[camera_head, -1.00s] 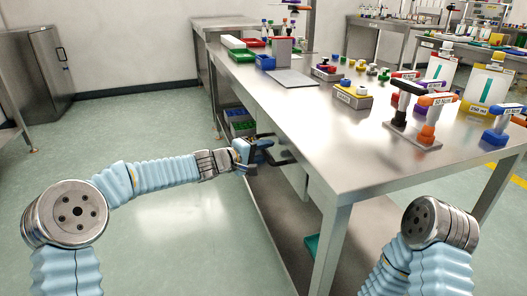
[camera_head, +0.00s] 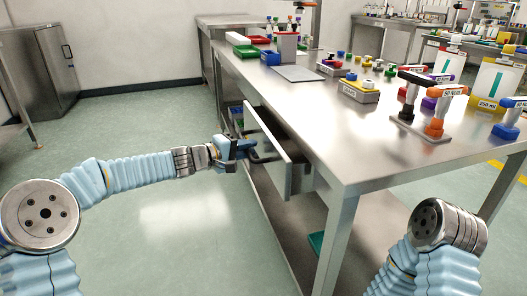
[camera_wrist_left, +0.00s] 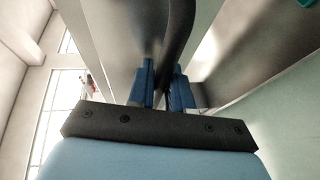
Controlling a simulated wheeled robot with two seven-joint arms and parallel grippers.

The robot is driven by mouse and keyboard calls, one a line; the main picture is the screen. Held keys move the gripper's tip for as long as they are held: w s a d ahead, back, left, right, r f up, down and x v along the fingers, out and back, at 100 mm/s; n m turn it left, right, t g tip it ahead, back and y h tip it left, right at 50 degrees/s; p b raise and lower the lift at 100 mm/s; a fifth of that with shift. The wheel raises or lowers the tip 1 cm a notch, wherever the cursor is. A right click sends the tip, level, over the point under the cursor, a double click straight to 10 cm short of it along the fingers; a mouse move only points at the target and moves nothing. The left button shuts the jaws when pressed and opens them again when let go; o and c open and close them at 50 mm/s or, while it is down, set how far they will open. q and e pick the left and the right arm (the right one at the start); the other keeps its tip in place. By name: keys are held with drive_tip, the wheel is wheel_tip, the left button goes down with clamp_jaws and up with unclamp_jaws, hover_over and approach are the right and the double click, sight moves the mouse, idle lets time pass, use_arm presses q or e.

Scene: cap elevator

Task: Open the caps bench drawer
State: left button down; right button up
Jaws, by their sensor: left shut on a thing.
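The drawer (camera_head: 268,135) of the steel bench (camera_head: 330,125) stands partly pulled out from the bench's left side, its front panel facing my left arm. My left gripper (camera_head: 247,150) is at the drawer's dark handle (camera_head: 262,157) and shut on it. In the left wrist view the blue fingers (camera_wrist_left: 163,85) stand on both sides of the dark curved handle (camera_wrist_left: 178,35). The inside of the drawer is mostly hidden by its front panel. My right arm shows at the lower right, but its gripper is out of view.
A lower shelf (camera_head: 285,225) lies under the drawer. The floor left of the bench is clear.

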use_arm(q)
drive_tip(key=s+a+b, duration=0.2)
drive_tip(key=s+a, duration=0.2)
drive_tip(key=a, duration=0.9)
drive_tip(key=s+a+b, duration=0.3)
drive_tip(key=s+a, duration=0.1)
drive_tip(key=a, duration=0.9)
drive_tip(key=shift+s+a, duration=0.3)
drive_tip(key=shift+s, duration=0.05)
drive_tip(key=c, duration=1.1)
unclamp_jaws()
drive_tip(key=v, duration=1.3)
drive_tip(key=shift+s+a, duration=0.2)
drive_tip(key=shift+a, duration=0.1)
